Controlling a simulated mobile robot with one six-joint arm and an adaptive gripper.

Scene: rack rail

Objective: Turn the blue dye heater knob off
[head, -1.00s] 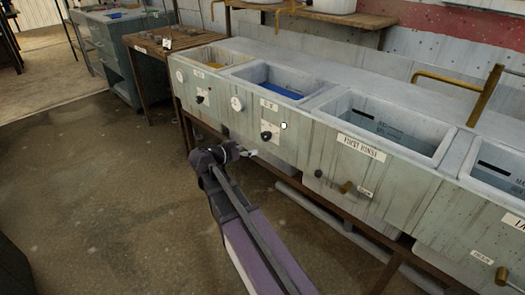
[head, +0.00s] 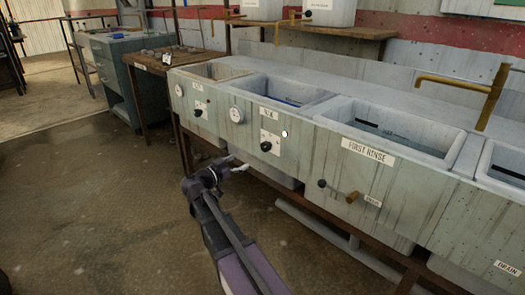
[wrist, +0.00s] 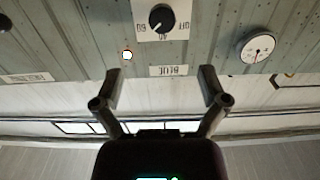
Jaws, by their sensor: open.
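The blue dye heater knob (head: 266,146) is a black dial on a white plate on the front of the second tank, below a small label. In the wrist view the knob (wrist: 161,18) is at the top centre, with upside-down markings reading OFF at right, 40 below and 60 at left. A pale mark on it seems to point down-left, between 40 and 60. The upside-down BLUE label (wrist: 168,71) lies between my fingertips in the picture. My gripper (wrist: 160,82) is open and empty, apart from the knob. In the head view my gripper (head: 238,165) is low and left of the knob.
A round gauge (head: 237,115) is left of the knob, and another dial (head: 198,112) is on the leftmost tank. A small white spot (head: 284,133) shows beside the plate. The first rinse tank (head: 367,150) with a brass tap (head: 352,196) is at right.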

